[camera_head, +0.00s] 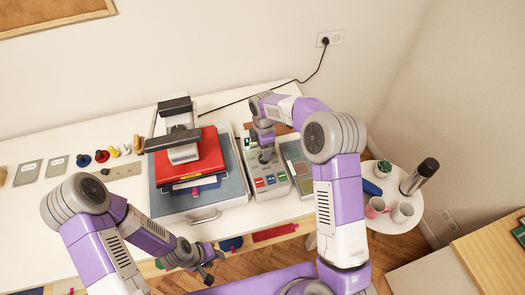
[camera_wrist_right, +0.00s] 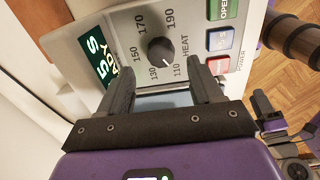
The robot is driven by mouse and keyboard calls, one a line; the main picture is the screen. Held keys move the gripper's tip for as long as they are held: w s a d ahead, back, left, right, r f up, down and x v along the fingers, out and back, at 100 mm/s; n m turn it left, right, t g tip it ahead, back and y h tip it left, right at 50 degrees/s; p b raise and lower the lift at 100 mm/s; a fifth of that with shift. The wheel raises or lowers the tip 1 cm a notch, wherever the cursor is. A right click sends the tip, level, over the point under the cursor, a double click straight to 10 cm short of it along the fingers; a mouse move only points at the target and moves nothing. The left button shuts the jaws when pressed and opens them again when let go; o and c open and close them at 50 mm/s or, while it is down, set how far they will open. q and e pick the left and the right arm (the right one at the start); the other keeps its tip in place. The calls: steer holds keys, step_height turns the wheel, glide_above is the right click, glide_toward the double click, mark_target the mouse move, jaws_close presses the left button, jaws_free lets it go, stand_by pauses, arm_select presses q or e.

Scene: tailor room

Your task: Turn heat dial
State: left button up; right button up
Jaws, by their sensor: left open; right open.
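The heat dial (camera_wrist_right: 160,50) is a round black knob on the pale panel of the control box (camera_head: 270,188). Numbers from 110 to 190 and the word HEAT are printed around it. In the right wrist view, my right gripper (camera_wrist_right: 160,70) is open, its two dark fingers pointing at the dial with one on either side below it; I cannot tell whether they touch it. In the head view, my right gripper (camera_head: 266,156) is over the control box and hides the dial. My left gripper (camera_head: 212,266) is open and empty in front of the table edge.
A heat press with a red platen (camera_head: 200,152) stands left of the control box. Green, blue and red buttons (camera_wrist_right: 220,42) sit beside the dial. A round side table (camera_head: 385,222) with mugs and a flask stands to the right. Thread spools (camera_head: 102,156) lie at the left.

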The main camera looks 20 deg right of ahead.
step_height(320, 180, down, 4)
steer(key=shift+s+r, duration=0.1)
steer(key=shift+r, duration=0.05)
steer(key=shift+f, duration=0.45)
steer(key=shift+c, duration=0.3)
steer(key=c, duration=1)
